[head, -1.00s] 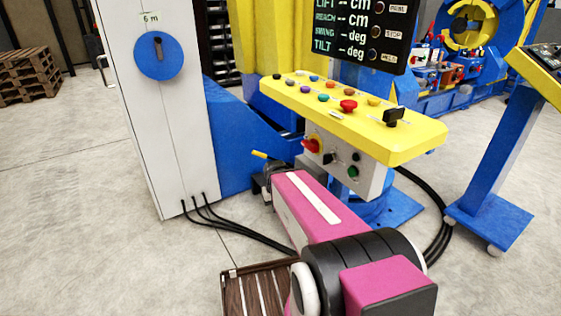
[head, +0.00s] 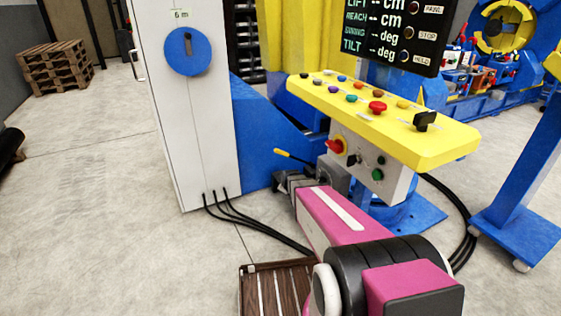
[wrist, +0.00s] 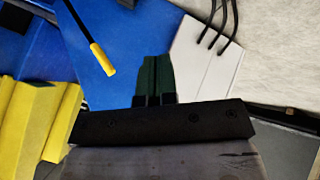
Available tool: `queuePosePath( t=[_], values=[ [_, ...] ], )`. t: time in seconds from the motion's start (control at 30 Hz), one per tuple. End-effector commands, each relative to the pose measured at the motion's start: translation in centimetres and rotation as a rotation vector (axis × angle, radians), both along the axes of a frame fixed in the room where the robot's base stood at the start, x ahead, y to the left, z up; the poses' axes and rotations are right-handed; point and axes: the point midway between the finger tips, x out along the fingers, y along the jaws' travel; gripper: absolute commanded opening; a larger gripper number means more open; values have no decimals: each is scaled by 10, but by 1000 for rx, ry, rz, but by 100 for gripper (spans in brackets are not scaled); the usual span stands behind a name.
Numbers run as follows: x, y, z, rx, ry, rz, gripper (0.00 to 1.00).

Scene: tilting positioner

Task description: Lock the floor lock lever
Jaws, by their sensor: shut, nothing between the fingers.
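The floor lock lever appears to be the dark rod with a yellow grip (head: 283,153), slanting up and left beside the blue base of the machine. In the wrist view its yellow grip (wrist: 102,60) is up and left of my fingers, apart from them. My gripper (head: 281,178) is below the yellow grip in the head view, at the far end of my pink arm. In the wrist view my gripper (wrist: 156,62) shows its dark green fingers together, with nothing between them. The lever's lower end is hidden.
A yellow control panel (head: 400,125) with buttons overhangs to the right, with a grey switch box (head: 368,170) beneath. A white cabinet (head: 190,120) stands left, with black cables (head: 255,232) on the floor. A brown slatted platform (head: 270,290) lies in front.

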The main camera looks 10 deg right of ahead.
Motion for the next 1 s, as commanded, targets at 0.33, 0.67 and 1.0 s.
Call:
queuePosePath(
  t=[0.33,0.67,1.0],
  values=[
    [154,4,-63,-602,-571,375,0],
    [213,4,-112,-1342,-925,394,0],
    [213,3,-130,-1697,-993,292,0]
  ],
)
